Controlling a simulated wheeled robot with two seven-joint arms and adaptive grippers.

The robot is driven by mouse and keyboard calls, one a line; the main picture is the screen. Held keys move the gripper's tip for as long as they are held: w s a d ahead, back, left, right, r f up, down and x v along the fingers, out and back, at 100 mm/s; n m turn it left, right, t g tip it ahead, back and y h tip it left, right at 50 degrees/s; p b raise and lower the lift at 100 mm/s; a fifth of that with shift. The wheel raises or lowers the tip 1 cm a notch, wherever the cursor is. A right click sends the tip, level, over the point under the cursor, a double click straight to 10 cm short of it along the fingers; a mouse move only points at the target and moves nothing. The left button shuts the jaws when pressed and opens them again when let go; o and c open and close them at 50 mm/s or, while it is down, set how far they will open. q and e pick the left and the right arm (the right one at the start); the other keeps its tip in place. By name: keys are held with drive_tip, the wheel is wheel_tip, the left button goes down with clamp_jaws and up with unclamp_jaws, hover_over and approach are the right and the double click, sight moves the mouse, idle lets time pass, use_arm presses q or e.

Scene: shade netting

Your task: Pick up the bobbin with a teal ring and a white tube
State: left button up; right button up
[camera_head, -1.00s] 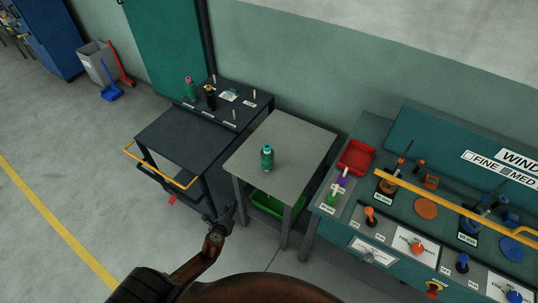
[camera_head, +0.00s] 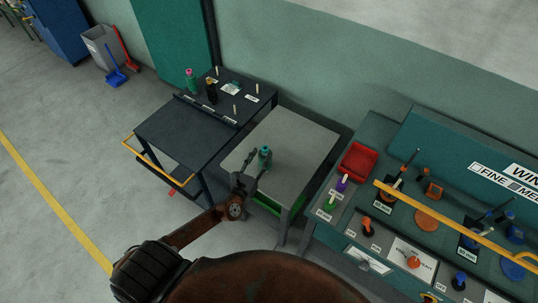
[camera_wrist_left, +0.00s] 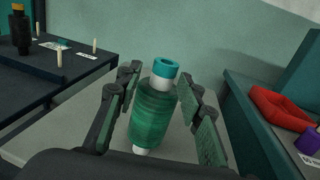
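The bobbin (camera_head: 265,155) stands upright on the small grey table (camera_head: 304,146). It has a teal ring at the top, a white tube and green winding; it also shows in the left wrist view (camera_wrist_left: 154,112). My left gripper (camera_head: 255,173) is at the near side of the bobbin. In the left wrist view the open fingers (camera_wrist_left: 160,110) stand on either side of the bobbin, with a gap visible on the right and less room on the left. The bobbin's lower part is partly hidden in the head view. My right gripper is not in view.
A dark cart (camera_head: 185,134) with a yellow handle stands to the left, carrying a pink-topped green bobbin (camera_head: 191,80), a black bobbin (camera_head: 211,92) and pegs. A teal bench (camera_head: 345,225) with a red tray (camera_head: 358,162) stands to the right. A green bin (camera_head: 268,203) sits under the table.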

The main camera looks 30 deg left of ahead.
sight(264, 149)
use_arm(q)
drive_tip(key=shift+w, duration=0.35)
drive_tip(key=w, duration=0.3)
drive_tip(key=shift+w+a+r, duration=0.15)
drive_tip(key=shift+a, duration=0.05)
drive_tip(key=w, duration=0.4)
drive_tip(key=shift+w+a, duration=0.1)
drive_tip(key=c, duration=0.5)
clamp_jaws()
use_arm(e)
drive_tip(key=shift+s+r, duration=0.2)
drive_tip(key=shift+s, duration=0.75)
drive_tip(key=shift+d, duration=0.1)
